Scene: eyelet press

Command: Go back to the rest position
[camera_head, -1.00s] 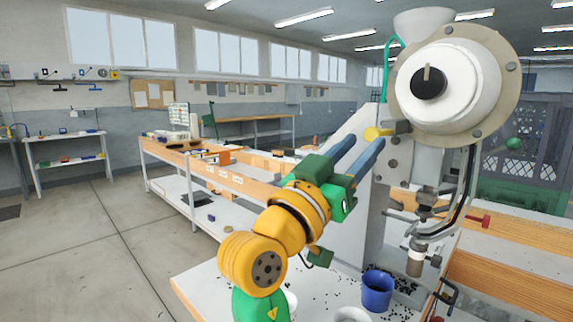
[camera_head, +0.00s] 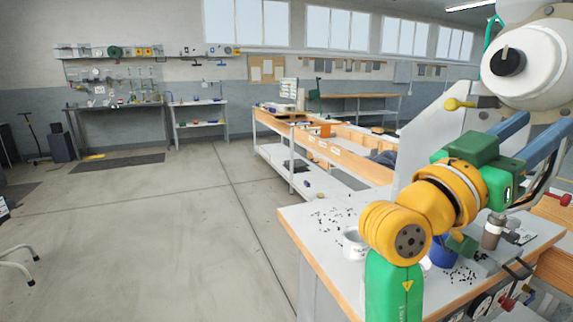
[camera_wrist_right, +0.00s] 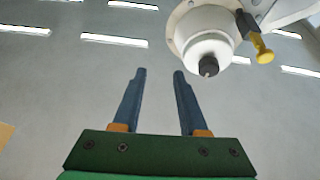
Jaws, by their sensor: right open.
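My right arm comes up from the bottom at the right of the head view. Its right gripper (camera_head: 548,126) has blue fingers pointing up and to the right, in front of the press (camera_head: 420,145) in the picture. In the right wrist view the fingers (camera_wrist_right: 160,73) stand apart with only grey ceiling between them, so the gripper is open and empty. The press's white drum with its black knob (camera_wrist_right: 208,66) shows above and right of the fingertips. Whether the fingers touch the press cannot be told. My left gripper is out of view.
The press bench (camera_head: 318,252) carries a white cup (camera_head: 354,246), a blue cup (camera_head: 442,255) partly hidden by my arm, and scattered small dark pieces. A long bench (camera_head: 270,155) stands behind. The floor (camera_head: 130,235) at left is largely clear.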

